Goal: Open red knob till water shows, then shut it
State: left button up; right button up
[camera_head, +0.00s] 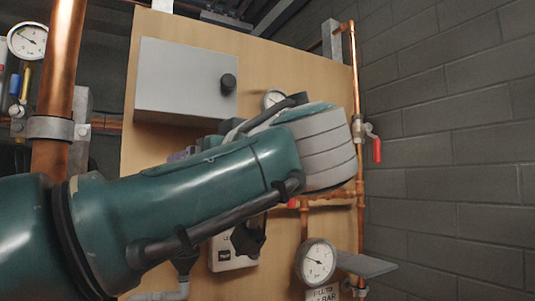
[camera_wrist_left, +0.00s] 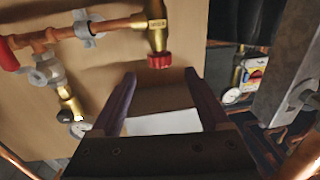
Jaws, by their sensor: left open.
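The red knob (camera_wrist_left: 159,61) sits on the end of a brass valve (camera_wrist_left: 156,30) in the left wrist view. My left gripper (camera_wrist_left: 160,76) is open, its two dark fingers apart. In that picture the knob appears between and just beyond the fingertips, and nothing is gripped. I cannot tell whether they touch it. No running water is visible. My right gripper is out of view.
A wooden board (camera_head: 330,85) carries a grey box (camera_head: 185,82), copper pipes (camera_head: 359,100) and a pressure gauge (camera_head: 317,262). A red-handled valve (camera_head: 377,150) sticks out at the right edge. A thick copper pipe (camera_head: 58,80) stands at left. A grey block wall (camera_head: 455,150) is at right.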

pick_arm(q)
jog(key=p+x, duration=0.1)
jog(key=x, duration=0.4)
jog(key=shift+w+a+p, duration=0.1)
jog(key=shift+p, duration=0.3)
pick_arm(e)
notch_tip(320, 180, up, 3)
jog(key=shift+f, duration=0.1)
pick_arm(q)
grip_shut()
